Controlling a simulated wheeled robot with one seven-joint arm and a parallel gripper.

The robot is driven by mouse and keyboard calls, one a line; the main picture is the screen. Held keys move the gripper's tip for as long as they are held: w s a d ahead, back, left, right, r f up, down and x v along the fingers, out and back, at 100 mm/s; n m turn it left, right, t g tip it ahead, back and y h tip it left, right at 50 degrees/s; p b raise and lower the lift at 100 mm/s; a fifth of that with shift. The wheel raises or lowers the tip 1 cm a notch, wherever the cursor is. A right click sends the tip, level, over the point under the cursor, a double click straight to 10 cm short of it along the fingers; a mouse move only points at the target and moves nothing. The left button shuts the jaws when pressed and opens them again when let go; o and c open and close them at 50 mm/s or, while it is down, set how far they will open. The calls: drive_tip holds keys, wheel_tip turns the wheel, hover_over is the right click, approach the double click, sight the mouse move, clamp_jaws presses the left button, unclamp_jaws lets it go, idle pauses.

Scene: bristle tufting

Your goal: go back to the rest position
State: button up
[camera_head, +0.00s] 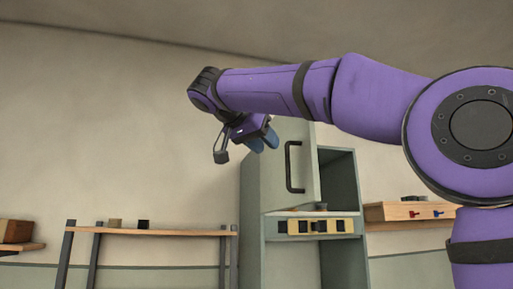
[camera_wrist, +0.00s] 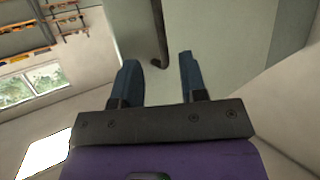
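My gripper (camera_head: 263,140) hangs at the end of my purple arm, in front of the upper left part of a grey-green cabinet in the head view. In the wrist view my gripper (camera_wrist: 158,80) shows two blue fingers set apart with nothing between them. The cabinet's door (camera_head: 280,180) has a dark bar handle (camera_head: 289,167), to the right of and below the gripper. The handle also shows in the wrist view (camera_wrist: 159,45), beyond the fingertips and apart from them as far as I can tell.
A wooden shelf (camera_head: 150,232) on dark posts stands left of the cabinet, with small blocks on it. A wooden box (camera_head: 405,211) is at right. The wall area left of the gripper is clear.

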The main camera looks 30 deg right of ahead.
drive_tip(key=shift+s+a+r, duration=0.1)
drive_tip(key=shift+a, duration=0.1)
idle(0.3)
drive_tip(key=s+f+n+y, duration=0.4)
drive_tip(key=s+f, duration=0.2)
drive_tip(key=f, duration=0.8)
drive_tip(key=s+f+n+y, duration=0.4)
drive_tip(key=s+f, duration=0.3)
drive_tip(key=f, duration=0.7)
drive_tip(key=s+d+f+n+y, duration=0.1)
drive_tip(key=s+f+n+y, duration=0.3)
drive_tip(key=f, duration=1.1)
drive_tip(key=s+n, duration=0.1)
drive_tip(key=s, duration=0.2)
drive_tip(key=shift+n+t+y, duration=0.3)
drive_tip(key=shift+n, duration=0.1)
drive_tip(key=shift+s+d, duration=0.1)
